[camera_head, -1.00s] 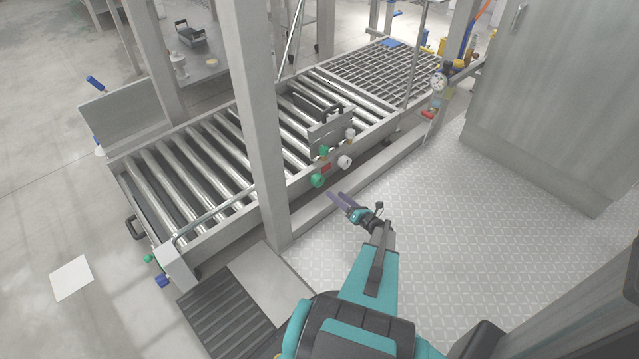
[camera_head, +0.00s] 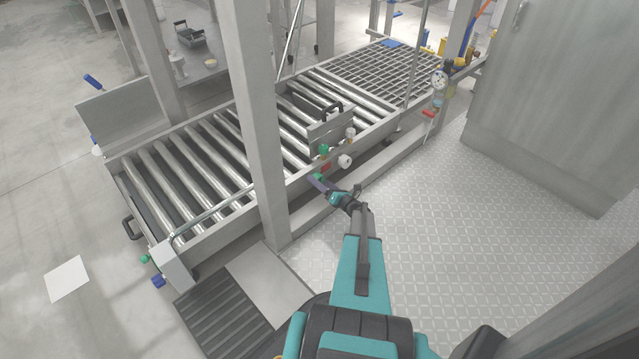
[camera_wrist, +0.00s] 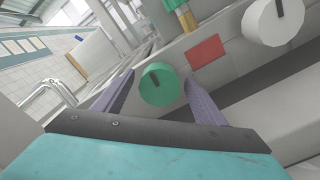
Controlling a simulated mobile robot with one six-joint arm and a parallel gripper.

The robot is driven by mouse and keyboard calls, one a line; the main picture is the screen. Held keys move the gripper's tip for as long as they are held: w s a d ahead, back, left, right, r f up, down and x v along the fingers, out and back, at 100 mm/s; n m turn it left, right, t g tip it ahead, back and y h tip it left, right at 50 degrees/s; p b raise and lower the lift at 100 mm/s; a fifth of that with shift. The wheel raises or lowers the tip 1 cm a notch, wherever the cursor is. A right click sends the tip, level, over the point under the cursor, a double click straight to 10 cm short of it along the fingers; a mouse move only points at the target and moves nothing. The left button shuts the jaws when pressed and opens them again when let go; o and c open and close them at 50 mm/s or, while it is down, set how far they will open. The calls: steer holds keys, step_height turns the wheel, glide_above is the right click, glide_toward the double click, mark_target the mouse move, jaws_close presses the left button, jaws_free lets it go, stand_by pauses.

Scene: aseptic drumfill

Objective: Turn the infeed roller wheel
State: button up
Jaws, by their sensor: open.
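The infeed roller conveyor (camera_head: 190,165) runs across the head view, with a small control bracket on its near side rail. A green round knob with a dark pointer mark sits low on that rail; in the wrist view this green knob (camera_wrist: 160,84) lies between my two fingers. My gripper (camera_head: 313,180) is open at the green knob, which it mostly hides in the head view. In the wrist view my gripper (camera_wrist: 160,92) has one finger on each side of the knob, with gaps visible. I cannot tell which knob the task calls the infeed roller wheel.
A white knob (camera_head: 345,161) with a dark pointer sits right of the green one, with a red plate (camera_wrist: 205,52) between them. A second green knob (camera_head: 323,149) is above. A grey post (camera_head: 262,120) stands left of my gripper. The patterned floor (camera_head: 430,240) is clear.

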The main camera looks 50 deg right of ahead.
steer(key=c, duration=1)
steer(key=shift+c, duration=0.2)
steer(key=shift+n, duration=0.4)
